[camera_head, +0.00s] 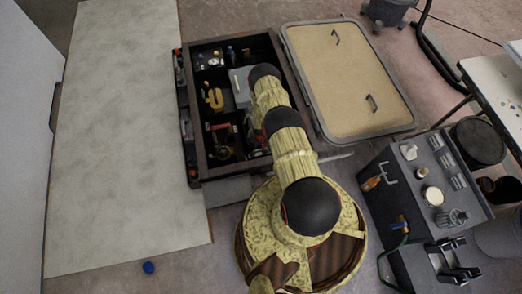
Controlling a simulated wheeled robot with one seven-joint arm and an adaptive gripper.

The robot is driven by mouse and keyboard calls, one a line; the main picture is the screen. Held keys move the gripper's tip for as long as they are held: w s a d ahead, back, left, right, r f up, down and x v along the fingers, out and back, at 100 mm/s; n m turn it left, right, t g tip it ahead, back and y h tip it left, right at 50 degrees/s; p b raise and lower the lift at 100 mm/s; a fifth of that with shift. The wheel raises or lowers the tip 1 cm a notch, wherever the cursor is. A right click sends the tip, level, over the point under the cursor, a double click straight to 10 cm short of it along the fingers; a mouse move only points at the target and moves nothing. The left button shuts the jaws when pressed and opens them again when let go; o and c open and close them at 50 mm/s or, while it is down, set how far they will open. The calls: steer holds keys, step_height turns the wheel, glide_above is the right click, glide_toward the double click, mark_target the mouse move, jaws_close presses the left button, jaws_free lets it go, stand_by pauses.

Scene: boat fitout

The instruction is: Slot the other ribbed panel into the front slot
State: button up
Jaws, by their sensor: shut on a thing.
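My arm reaches over a dark open box (293,75) divided into compartments. The arm's far end is at the box's right side, and my gripper is hidden beneath it, so its jaws and anything in them do not show. A pale grey flat piece (239,85) shows just left of the arm's end, inside the box. I cannot tell whether it is a ribbed panel, or whether it is held. No ribs can be made out at this size, and I cannot pick out the front slot. The arm covers the box's right-hand part.
The box's left compartments hold a yellow tool (213,98) and red-and-black items. A tan framed lid or panel (345,80) lies right of the box. A dark tool cart (400,185) stands at lower right. A blue ball (148,267) lies on the floor. A pale slab (115,130) fills the left.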

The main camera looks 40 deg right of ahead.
steer(key=shift+f, duration=1.05)
steer(key=o, duration=1.7)
step_height(320, 180, up, 12)
steer(key=shift+f, duration=0.1)
